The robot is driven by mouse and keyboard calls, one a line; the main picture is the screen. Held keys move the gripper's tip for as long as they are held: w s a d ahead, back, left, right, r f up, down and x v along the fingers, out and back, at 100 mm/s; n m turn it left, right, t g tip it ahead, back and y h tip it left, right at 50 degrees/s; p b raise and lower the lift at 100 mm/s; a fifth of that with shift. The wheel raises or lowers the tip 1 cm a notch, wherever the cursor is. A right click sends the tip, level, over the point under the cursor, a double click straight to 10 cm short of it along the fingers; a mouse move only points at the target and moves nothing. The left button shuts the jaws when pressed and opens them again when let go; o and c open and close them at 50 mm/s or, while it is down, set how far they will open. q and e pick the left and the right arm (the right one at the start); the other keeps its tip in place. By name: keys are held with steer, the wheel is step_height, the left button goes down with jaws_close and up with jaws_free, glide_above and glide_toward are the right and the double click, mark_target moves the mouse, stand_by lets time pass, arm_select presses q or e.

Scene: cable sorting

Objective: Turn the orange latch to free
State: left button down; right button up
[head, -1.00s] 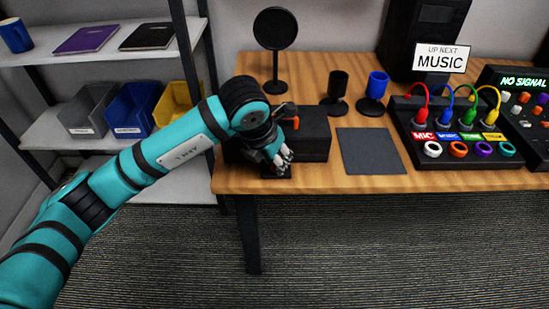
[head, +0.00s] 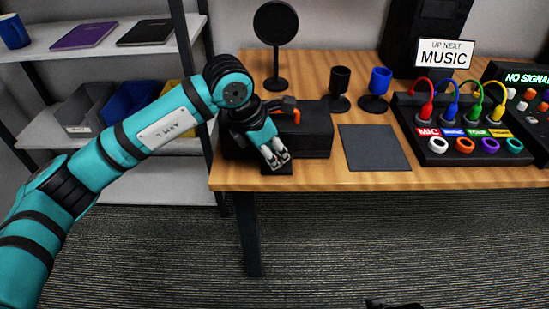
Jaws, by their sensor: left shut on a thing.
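The orange latch (head: 297,117) shows as a small orange piece with a dark part at the top of a black box (head: 318,140) on the desk's left end. My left gripper (head: 277,160) points down at the front of this box, nearer the desk's front edge than the orange piece. Its fingers are shut on a small dark thing, mostly hidden by the fingers, above a black plate (head: 284,170). I cannot tell whether this dark thing joins the latch. A dark shape at the bottom edge may be my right gripper (head: 392,304); its jaws cannot be made out.
A grey mat (head: 374,148) lies right of the box. A black cup (head: 340,79) and a blue cup (head: 380,80) on stands, and a round black disc on a stand (head: 276,25), are behind. A panel with coloured cables (head: 455,125) stands right. Shelves are left.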

arm_select(q)
steer(key=shift+m, duration=0.3)
steer(key=c, duration=1.4)
jaws_free()
steer(key=shift+o, duration=0.2)
steer(key=shift+r, duration=0.1)
steer(key=shift+a+r, duration=0.1)
steer(key=v, duration=0.7)
steer(key=shift+r, duration=0.3)
steer(key=shift+a, duration=0.1)
